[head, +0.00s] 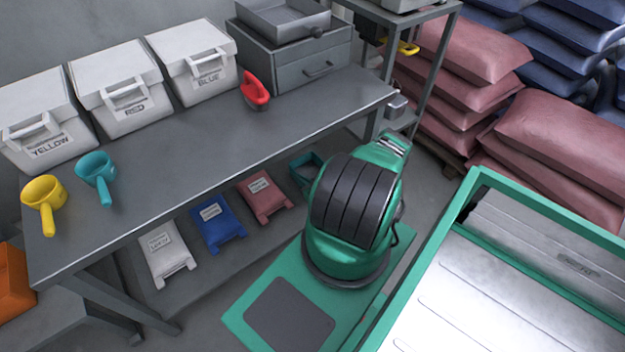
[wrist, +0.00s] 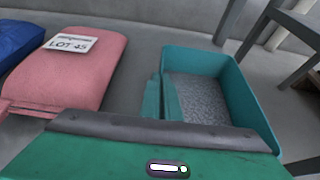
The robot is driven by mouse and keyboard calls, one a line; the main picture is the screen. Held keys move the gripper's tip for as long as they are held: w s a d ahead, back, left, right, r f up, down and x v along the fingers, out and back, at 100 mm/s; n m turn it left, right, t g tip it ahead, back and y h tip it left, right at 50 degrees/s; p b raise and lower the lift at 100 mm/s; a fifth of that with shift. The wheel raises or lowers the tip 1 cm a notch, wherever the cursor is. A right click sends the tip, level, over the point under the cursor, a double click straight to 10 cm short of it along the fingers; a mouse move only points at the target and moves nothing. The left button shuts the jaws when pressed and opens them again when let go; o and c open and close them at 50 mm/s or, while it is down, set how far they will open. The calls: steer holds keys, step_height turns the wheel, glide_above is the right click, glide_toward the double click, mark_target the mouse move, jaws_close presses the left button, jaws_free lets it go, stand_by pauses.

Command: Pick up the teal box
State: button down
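The green housing with a dark bar at the bottom of the wrist view seems to be my gripper (wrist: 165,145). It hides the box's near side.
A pink sack labelled LOT 45 (wrist: 75,65) lies left of the box, with a blue sack (wrist: 18,42) beyond. Grey metal legs (wrist: 290,28) stand behind right. The workbench (head: 225,140) overhangs the sacks. A green-rimmed metal-topped unit (head: 520,290) is at right.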

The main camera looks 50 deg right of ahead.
steer(key=shift+d+r, duration=0.1)
steer(key=shift+r, duration=0.4)
step_height(320, 180, up, 4)
steer(key=shift+s+f, duration=0.15)
steer(key=shift+f, duration=0.1)
steer(key=s+a+r, duration=0.6)
steer(key=s+a, duration=0.1)
steer(key=a, duration=0.1)
steer(key=shift+s+a+r, duration=0.3)
steer(key=shift+a, duration=0.1)
stand_by(1.5)
